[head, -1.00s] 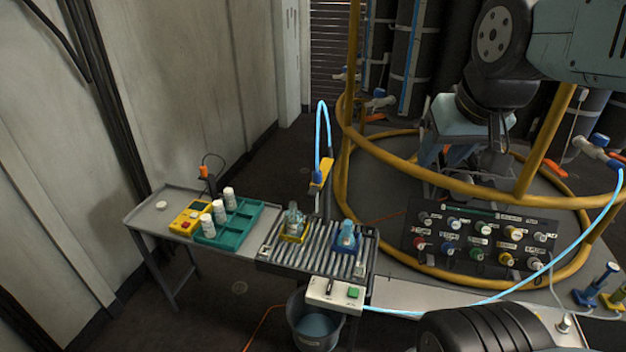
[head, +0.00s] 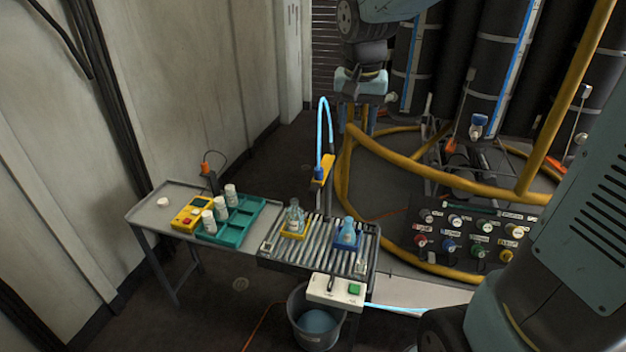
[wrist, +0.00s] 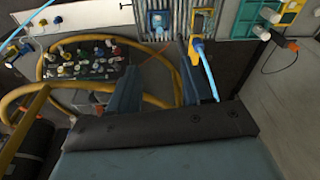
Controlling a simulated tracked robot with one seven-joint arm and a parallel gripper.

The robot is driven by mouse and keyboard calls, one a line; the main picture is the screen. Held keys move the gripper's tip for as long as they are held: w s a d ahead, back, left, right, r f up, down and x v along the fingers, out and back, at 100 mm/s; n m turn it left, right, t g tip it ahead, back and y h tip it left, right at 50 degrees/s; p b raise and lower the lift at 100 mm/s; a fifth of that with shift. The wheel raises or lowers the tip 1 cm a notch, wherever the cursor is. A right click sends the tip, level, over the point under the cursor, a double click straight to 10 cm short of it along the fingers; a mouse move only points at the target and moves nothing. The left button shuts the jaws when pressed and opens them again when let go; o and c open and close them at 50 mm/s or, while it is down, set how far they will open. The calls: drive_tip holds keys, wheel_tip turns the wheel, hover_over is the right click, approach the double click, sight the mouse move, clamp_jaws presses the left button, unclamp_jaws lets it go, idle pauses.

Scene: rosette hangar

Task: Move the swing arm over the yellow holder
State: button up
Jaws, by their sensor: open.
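The swing arm (head: 323,170) is a yellow piece with a blue nozzle and a light blue hose, on a post at the back edge of the ribbed tray. Its head appears behind and between the two holders. It also shows in the wrist view (wrist: 203,24). The yellow holder (head: 285,233) stands on the tray's left half with a clear flask (head: 294,217) in it. My gripper (head: 359,112) is open and empty, beyond the swing arm and apart from it. In the wrist view my fingers (wrist: 158,82) point towards the tray, with the swing arm near the right finger.
A blue holder (head: 340,246) with a blue flask stands on the tray's right. A teal rack (head: 245,222) with white bottles is at left. A yellow ring rail (head: 440,178) and a knob panel (head: 470,232) are at right. A bucket (head: 313,325) stands below.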

drive_tip(key=m+g, duration=0.1)
drive_tip(key=g, duration=0.1)
hover_over(314, 186)
wheel_tip(314, 186, down, 7)
wheel_tip(314, 186, down, 14)
drive_tip(key=shift+f, duration=0.1)
drive_tip(key=shift+c, duration=0.3)
clamp_jaws()
idle(0.4)
